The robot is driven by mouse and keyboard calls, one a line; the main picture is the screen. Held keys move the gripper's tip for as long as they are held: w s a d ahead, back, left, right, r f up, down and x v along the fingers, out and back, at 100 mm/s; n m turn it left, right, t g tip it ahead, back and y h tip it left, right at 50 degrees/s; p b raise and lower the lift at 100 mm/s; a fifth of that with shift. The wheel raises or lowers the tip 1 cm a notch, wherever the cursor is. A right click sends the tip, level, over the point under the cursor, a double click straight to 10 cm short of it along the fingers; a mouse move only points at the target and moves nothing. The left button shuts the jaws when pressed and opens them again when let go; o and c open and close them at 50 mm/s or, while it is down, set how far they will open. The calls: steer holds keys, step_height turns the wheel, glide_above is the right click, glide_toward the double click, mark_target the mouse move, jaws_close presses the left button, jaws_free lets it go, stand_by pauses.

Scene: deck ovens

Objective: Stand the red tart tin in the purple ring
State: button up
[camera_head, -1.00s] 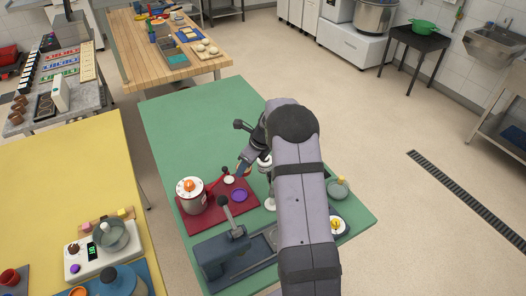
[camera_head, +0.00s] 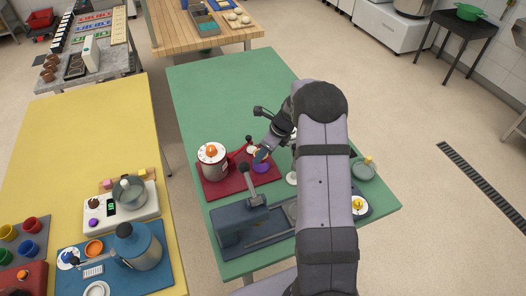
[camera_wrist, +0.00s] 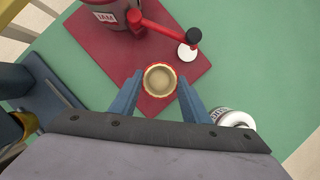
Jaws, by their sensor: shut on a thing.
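My gripper (camera_wrist: 158,92) is shut on the red tart tin (camera_wrist: 160,78), which has a red rim and a cream-coloured inside. The tin sits between the fingertips with its opening facing the wrist camera, over the dark red board (camera_wrist: 85,60). In the head view my gripper (camera_head: 263,152) is close to the purple ring (camera_head: 262,168), which shows as a purple patch on the board. In the wrist view the ring is not visible, so I cannot tell whether the tin touches it.
The jam pot (camera_head: 212,158) with its red arm and pale disc (camera_wrist: 187,52) stands close by on the board. A white-topped jar (camera_wrist: 236,119) is right of my gripper. A grey lever device (camera_head: 238,225) stands in front. The green table's far part is clear.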

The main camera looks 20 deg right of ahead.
steer(key=shift+f+b, duration=1.2)
steer(key=shift+f, duration=0.45)
steer(key=shift+p, duration=0.5)
steer(key=shift+f+b, duration=0.35)
steer(key=shift+f, duration=0.2)
stand_by(0.7)
steer(key=o, duration=0.8)
steer(key=shift+c, duration=0.2)
steer(key=shift+r, duration=0.1)
steer(key=p+v, duration=0.8)
steer(key=v, duration=0.3)
steer(key=shift+p, duration=0.35)
steer(key=shift+d, duration=0.1)
